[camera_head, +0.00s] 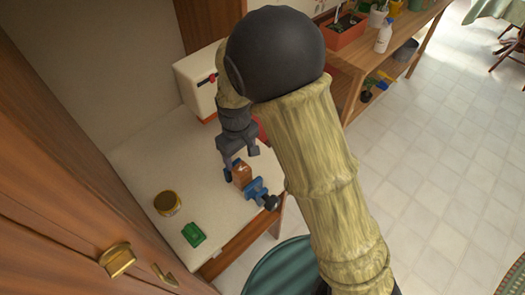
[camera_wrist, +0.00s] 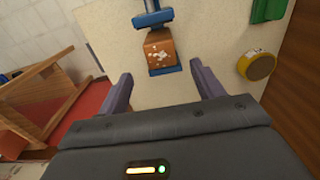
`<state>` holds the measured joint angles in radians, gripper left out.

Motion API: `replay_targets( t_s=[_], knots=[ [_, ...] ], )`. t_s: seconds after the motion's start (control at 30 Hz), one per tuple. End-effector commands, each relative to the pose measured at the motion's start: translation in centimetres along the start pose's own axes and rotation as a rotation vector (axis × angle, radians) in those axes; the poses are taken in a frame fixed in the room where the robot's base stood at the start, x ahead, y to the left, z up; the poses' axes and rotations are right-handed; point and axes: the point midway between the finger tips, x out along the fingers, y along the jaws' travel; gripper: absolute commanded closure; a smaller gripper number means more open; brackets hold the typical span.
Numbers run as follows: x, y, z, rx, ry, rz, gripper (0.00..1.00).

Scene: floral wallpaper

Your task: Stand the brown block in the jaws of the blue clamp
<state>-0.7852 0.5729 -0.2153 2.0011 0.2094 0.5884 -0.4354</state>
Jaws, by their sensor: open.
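The brown block (camera_head: 242,174) is between the two jaws of the blue clamp (camera_head: 257,191), near the table's right edge. In the wrist view the block (camera_wrist: 161,47) shows a pale mark on its face, with blue clamp parts (camera_wrist: 153,19) above and below it. I cannot tell whether both jaws touch it. My gripper (camera_wrist: 163,88) is open and empty, its two purple-grey fingers spread wide and apart from the block. In the head view my gripper (camera_head: 238,155) is just behind the block and clamp, partly hiding them.
A yellow-and-brown tin (camera_head: 167,203) and a green object (camera_head: 194,235) stand on the pale table (camera_head: 145,155), left and front of the clamp. A white box with red parts (camera_head: 200,78) is at the back. The table's left middle is clear.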

Motion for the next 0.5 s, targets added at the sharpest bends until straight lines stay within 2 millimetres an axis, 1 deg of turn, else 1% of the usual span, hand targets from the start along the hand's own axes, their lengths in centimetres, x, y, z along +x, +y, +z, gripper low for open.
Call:
replay_targets(
  t_s=[0.17,0.27,0.37,0.47,0.5],
  knots=[
    [-0.1,0.2,0.1,0.006,0.001,0.0,0.33],
    [-0.6,1.1,0.9,0.04,0.01,-0.001,0.33],
    [-1.8,3.1,2.7,0.12,0.029,0.0,0.33],
    [-3.3,5.6,5.8,0.241,0.058,0.004,0.33],
    [-3.9,6.7,7.2,0.295,0.071,0.007,0.33]
  ],
)
